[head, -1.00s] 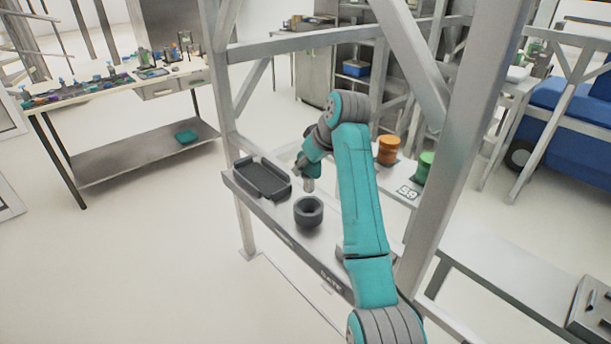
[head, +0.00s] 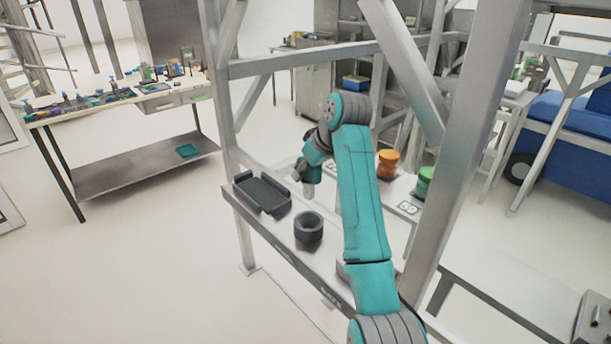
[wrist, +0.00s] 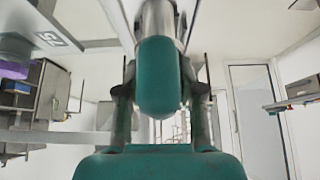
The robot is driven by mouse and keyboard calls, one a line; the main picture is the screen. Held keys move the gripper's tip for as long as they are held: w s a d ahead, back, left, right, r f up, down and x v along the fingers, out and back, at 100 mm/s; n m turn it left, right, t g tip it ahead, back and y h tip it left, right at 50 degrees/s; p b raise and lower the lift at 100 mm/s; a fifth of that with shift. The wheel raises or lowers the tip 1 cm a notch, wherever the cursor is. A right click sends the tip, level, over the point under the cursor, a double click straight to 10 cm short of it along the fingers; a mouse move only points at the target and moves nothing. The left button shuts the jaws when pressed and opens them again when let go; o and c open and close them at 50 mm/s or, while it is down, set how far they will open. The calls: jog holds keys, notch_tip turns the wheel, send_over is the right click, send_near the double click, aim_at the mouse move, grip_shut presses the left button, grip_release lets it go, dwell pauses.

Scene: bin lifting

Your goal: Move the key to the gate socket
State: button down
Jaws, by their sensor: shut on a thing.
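My gripper (head: 308,174) hangs over the grey shelf (head: 280,238), behind the socket in the head view. In the wrist view its two fingers (wrist: 160,100) are shut on the key (wrist: 160,75), which has a rounded teal body and a metal shaft. In the head view only a short pale end of the key (head: 309,193) shows below the gripper. The gate socket (head: 308,229) is a dark round cup with an open top, standing on the shelf. The key is apart from the socket in the picture; its exact height is unclear.
A dark tray (head: 262,194) lies on the shelf left of the socket. Grey frame posts (head: 470,130) and a diagonal brace stand close around my arm. An orange can (head: 388,164) and a green can (head: 425,182) stand on a surface to the right.

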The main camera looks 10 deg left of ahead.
jog(key=shift+r, duration=1.65)
